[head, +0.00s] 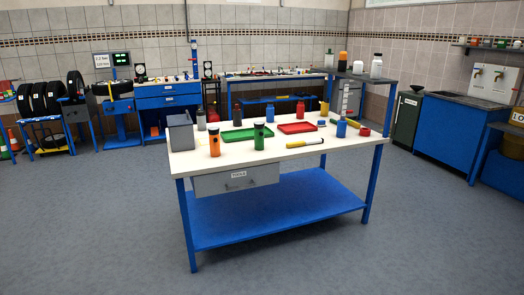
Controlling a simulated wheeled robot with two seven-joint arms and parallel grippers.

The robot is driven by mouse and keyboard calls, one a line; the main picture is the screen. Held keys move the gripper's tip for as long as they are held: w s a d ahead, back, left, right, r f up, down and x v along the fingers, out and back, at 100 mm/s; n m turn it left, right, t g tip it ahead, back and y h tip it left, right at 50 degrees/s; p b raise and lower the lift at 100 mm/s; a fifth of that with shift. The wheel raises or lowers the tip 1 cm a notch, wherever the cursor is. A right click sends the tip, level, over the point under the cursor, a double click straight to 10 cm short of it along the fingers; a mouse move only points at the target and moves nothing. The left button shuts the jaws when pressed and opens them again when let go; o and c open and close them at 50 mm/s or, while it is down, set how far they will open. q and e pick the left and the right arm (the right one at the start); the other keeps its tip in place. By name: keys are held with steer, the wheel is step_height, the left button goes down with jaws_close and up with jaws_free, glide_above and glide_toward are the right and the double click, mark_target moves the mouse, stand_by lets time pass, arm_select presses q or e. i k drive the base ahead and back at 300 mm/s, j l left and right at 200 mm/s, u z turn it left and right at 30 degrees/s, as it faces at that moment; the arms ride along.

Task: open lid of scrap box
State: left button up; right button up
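No thing in the head view carries a readable scrap label. A dark grey-green upright bin (405,124) with a flat top and a small white label stands on the floor right of the workbench; its top looks shut, and its label is too small to read. A small grey box (181,133) stands on the left end of the white-topped workbench; I cannot tell whether it has a lid. Neither of my grippers shows in the view.
The workbench (284,157) with blue legs holds bottles, trays and tools, with a drawer (236,178) below. A blue sink cabinet (450,135) stands right of the bin. Tyres (38,98) and blue benches line the back. Grey floor is clear in front.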

mark_target(184, 119)
steer(key=i, duration=1.6)
steer(key=i+u, duration=0.15)
steer(key=i, duration=0.45)
steer(key=i+l+u, duration=0.1)
steer(key=i, duration=0.5)
steer(key=i+l+u, duration=0.15)
steer(key=i, duration=0.45)
steer(key=l, duration=0.1)
